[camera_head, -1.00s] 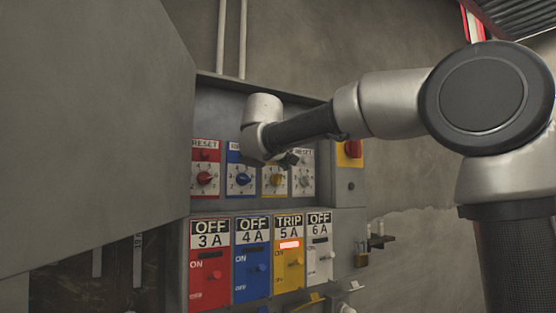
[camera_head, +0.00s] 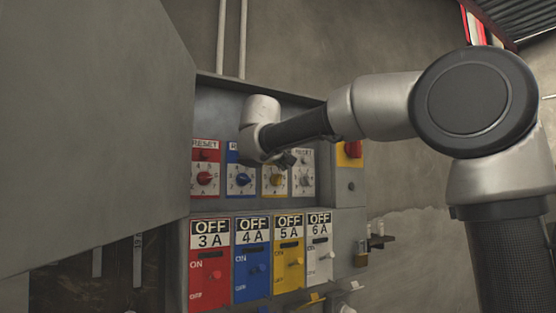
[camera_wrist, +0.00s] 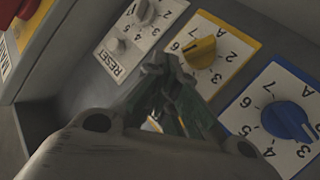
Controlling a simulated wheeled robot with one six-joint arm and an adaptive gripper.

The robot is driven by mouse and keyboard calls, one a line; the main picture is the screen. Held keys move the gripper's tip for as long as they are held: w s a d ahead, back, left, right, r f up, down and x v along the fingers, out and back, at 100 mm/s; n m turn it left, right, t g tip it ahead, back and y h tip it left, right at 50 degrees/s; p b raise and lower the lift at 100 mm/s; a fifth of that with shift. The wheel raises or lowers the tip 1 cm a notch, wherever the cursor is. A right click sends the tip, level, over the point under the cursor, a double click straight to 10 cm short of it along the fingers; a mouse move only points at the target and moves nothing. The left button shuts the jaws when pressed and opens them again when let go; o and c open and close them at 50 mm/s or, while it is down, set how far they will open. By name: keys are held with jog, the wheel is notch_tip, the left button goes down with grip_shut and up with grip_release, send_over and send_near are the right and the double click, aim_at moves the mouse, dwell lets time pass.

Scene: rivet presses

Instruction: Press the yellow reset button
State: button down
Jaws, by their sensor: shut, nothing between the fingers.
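The yellow-labelled dial panel (camera_head: 266,187) with its yellow knob (camera_head: 277,180) sits third in the upper row. In the wrist view its yellow knob (camera_wrist: 200,52) is just beyond my fingers. The yellow reset button is hidden behind my gripper in both views. My gripper (camera_head: 285,159) is shut and empty, at the upper part of the yellow panel; its fingers also show in the wrist view (camera_wrist: 165,72). Whether they touch the button cannot be told. Below, the yellow 5 A breaker (camera_head: 289,272) reads OFF, with its indicator strip dark.
Red (camera_head: 205,192), blue (camera_head: 240,190) and white (camera_head: 303,190) dial panels flank the yellow one. Red, blue and white breakers below all read OFF. A red button on a yellow plate (camera_head: 349,150) is at the right. A large grey door (camera_head: 90,130) stands at the left.

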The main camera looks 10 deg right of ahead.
jog(key=shift+s, duration=0.1)
dwell(0.3)
jog(key=shift+s+d, duration=0.3)
jog(key=shift+s, duration=0.5)
jog(key=shift+s+d, duration=0.25)
jog(key=shift+s, duration=0.55)
jog(key=shift+s+d, duration=0.25)
jog(key=shift+s, duration=0.55)
jog(key=shift+s+d, duration=0.25)
jog(key=shift+s, duration=0.55)
